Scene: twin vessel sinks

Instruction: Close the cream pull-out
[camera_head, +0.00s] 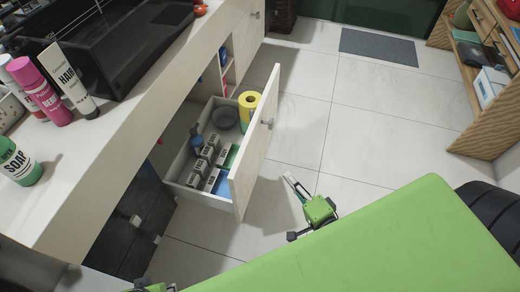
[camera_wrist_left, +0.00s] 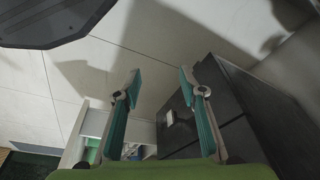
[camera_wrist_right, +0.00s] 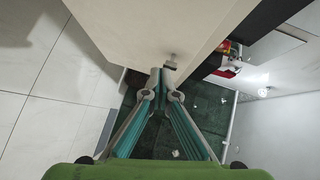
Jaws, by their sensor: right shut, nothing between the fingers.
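The cream pull-out (camera_head: 259,140) stands open, drawn out from the counter, with its tall front panel facing right and a small grey handle (camera_head: 267,123) on it. Bottles, several small boxes, a bowl and a yellow roll are inside. My right gripper (camera_head: 290,181) is out in front of the panel, to its right in the head view. In the right wrist view, its closed, empty fingertips (camera_wrist_right: 159,80) are just below the handle (camera_wrist_right: 171,61) in the picture; I cannot tell whether they touch. My left gripper (camera_wrist_left: 160,74) is open and empty, near the dark cabinet fronts (camera_wrist_left: 225,105).
The counter (camera_head: 110,150) carries a black basin (camera_head: 125,45), a soap bottle (camera_head: 18,163) and tubes near its edge. A wooden shelf (camera_head: 485,120) stands at the right. Tiled floor (camera_head: 350,120) is clear between; a grey mat (camera_head: 378,45) lies at the back.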

